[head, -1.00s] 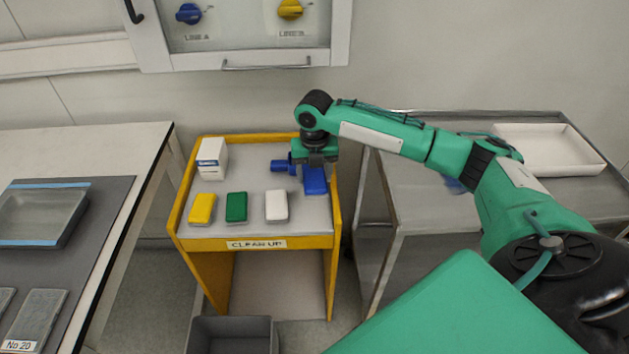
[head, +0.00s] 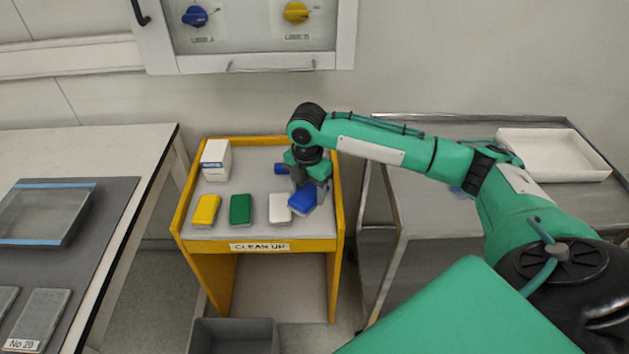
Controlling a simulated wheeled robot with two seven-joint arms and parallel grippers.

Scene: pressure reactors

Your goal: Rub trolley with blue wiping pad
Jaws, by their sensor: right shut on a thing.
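The blue wiping pad (head: 302,201) is in my right gripper (head: 311,189), which is shut on it above the front right of the yellow-edged clean-up stand (head: 290,246). The pad looks tilted and overlaps the white pad in the picture; whether they touch I cannot tell. The grey metal trolley (head: 430,210) stands to the right, partly hidden by my right arm. A small blue patch (head: 456,190) shows on its top beside the arm; what it is I cannot tell. My left gripper is not in view.
The stand also holds a yellow pad (head: 206,210), a green pad (head: 240,209), a white pad (head: 279,208), a white box (head: 216,160) and a blue cylindrical thing (head: 281,168). A white tray (head: 553,155) sits on the trolley's back right. A grey bin (head: 234,336) is below.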

